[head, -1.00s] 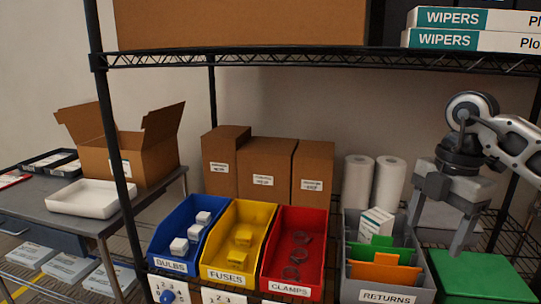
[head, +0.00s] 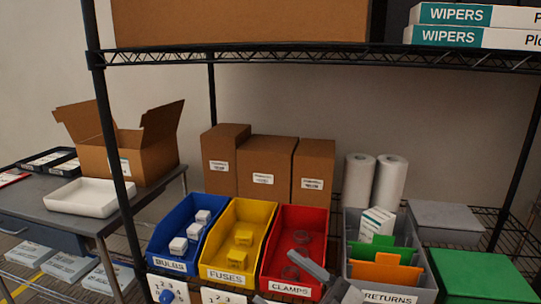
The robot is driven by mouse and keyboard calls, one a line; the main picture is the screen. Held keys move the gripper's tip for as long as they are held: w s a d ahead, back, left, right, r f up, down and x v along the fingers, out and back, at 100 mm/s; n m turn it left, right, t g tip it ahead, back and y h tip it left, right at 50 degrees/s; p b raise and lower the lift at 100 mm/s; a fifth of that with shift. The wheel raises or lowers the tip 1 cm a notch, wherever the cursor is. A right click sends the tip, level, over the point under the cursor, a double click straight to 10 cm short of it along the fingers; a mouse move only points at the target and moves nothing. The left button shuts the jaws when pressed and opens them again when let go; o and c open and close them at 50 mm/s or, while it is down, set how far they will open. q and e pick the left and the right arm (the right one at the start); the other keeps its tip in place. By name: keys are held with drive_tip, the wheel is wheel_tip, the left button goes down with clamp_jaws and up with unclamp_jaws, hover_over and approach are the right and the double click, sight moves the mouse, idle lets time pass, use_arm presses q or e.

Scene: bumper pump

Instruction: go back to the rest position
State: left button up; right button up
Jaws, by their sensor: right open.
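My right gripper (head: 276,278) is low at the bottom edge, in front of the red CLAMPS bin (head: 318,222). Its fingers are apart and point left, with nothing visible between them. It hides part of that bin's front and label; most of its body is cut off by the frame. My left gripper is not in view.
Blue BULBS bin (head: 159,251), yellow FUSES bin (head: 222,262) and grey RETURNS bin (head: 355,285) line the shelf. A green box (head: 480,275) and grey box (head: 445,217) stand right. A black post (head: 112,140) rises left; the upper shelf (head: 270,56) hangs above.

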drive_tip(key=s+d+f+m+t+h, duration=0.2)
drive_tip(key=d+f+m+h, duration=0.2)
drive_tip(key=f+m+h, duration=0.3)
drive_tip(key=s+d+f+m+t+h, duration=0.1)
drive_tip(key=d+f+m+t+h, duration=0.1)
drive_tip(key=d+f+m+h, duration=0.55)
drive_tip(key=s+f+g+h, duration=0.2)
drive_tip(key=s+f+g, duration=0.3)
drive_tip(key=s+f, duration=0.5)
drive_tip(key=shift+s+d+f, duration=0.25)
drive_tip(key=shift+s+f, duration=0.05)
drive_tip(key=shift+f, duration=0.6)
